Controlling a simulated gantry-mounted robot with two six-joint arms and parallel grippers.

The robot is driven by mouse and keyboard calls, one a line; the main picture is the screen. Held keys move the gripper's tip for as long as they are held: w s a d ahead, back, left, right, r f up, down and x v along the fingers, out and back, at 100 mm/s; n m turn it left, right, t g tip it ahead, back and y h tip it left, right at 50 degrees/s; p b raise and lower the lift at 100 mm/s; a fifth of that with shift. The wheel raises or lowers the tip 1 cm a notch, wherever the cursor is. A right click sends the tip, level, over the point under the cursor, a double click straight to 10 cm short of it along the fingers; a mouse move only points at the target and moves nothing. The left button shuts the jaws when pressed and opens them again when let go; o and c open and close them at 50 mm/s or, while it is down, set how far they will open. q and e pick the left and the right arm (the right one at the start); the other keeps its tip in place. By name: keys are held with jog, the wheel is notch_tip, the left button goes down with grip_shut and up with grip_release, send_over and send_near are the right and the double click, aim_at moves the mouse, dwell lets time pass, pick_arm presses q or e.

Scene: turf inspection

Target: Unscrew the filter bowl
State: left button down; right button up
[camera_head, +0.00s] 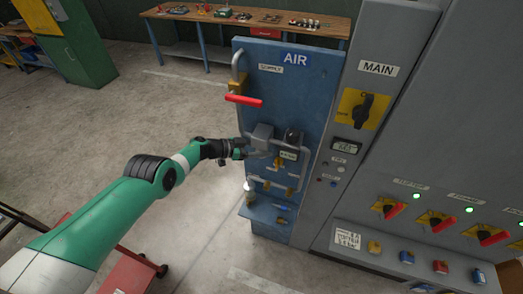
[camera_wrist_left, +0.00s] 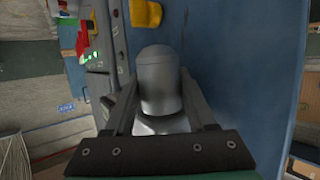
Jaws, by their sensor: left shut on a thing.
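The filter bowl (camera_wrist_left: 160,80) is a grey cylinder with a rounded end, and it fills the middle of the left wrist view. My left gripper (camera_head: 245,150) reaches in from the left, with its fingers below the grey filter head (camera_head: 262,134) on the blue AIR panel (camera_head: 300,85). In the left wrist view the fingers of the gripper (camera_wrist_left: 160,98) lie on either side of the bowl, shut on it. In the head view the bowl is mostly hidden by the gripper. My right gripper is not in view.
A red lever (camera_head: 243,100) on a yellow valve stands above the gripper. Grey pipes and a gauge (camera_head: 292,136) sit right of the filter. The MAIN cabinet (camera_head: 420,110) is farther right. A workbench (camera_head: 265,25) stands behind. The floor at left is mostly open.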

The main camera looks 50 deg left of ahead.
pick_arm(q)
jog(key=shift+d+f, duration=0.15)
jog(key=shift+d, duration=0.1)
jog(key=c, duration=0.6)
grip_release()
jog(key=o, duration=0.3)
jog(key=shift+w+d, duration=0.1)
jog(key=shift+d, duration=0.05)
jog(key=shift+o, duration=0.8)
jog(key=shift+a, duration=0.25)
jog(key=shift+c, duration=0.8)
